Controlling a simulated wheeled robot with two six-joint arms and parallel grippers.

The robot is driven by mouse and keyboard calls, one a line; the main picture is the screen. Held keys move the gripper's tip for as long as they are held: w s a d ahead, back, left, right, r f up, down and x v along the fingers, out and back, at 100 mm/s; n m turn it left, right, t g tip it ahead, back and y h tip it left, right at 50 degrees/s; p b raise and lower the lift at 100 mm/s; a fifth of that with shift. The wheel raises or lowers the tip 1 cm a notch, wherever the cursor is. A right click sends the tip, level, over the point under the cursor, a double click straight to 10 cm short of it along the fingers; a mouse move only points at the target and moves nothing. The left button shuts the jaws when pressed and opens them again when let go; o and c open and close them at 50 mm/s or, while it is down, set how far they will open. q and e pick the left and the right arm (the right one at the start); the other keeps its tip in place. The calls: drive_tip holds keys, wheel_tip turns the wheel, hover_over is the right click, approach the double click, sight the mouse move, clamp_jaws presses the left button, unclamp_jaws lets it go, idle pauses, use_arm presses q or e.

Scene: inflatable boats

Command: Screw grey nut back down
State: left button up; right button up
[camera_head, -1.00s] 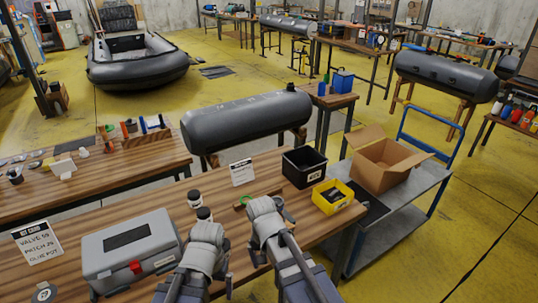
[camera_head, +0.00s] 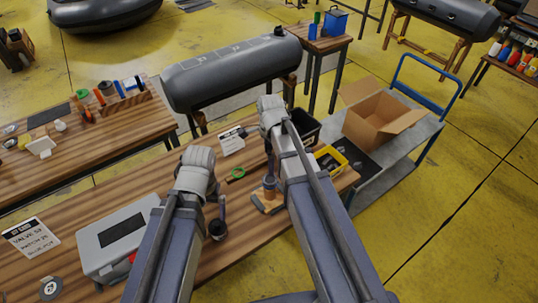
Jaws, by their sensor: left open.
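I cannot make out a grey nut for certain. The dark grey inflatable tube (camera_head: 235,70) lies behind the bench, with a black fitting (camera_head: 279,31) on top near its right end. My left gripper (camera_head: 212,200) is open over the bench, pointing down; its far finger is hidden by the wrist. A small dark round pot (camera_head: 217,229) is just below it. My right gripper (camera_head: 269,148) is farther forward, by the bench's back right, its fingers mostly hidden. A wooden block with an upright grey-brown cylinder (camera_head: 269,187) stands between the two arms.
A green ring (camera_head: 236,174) and a white label card (camera_head: 231,141) lie on the bench. A grey case (camera_head: 118,238) stands at left. A black bin (camera_head: 308,128) and yellow bin (camera_head: 342,160) stand at right, partly behind my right arm. A cardboard box (camera_head: 375,121) sits on a cart.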

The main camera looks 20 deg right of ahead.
sight(270, 179)
wheel_tip(270, 179, down, 10)
drive_tip(key=b, duration=0.9)
drive_tip(key=shift+r, duration=0.1)
drive_tip(key=c, duration=1.4)
drive_tip(key=m, duration=0.5)
drive_tip(key=shift+m, duration=0.4)
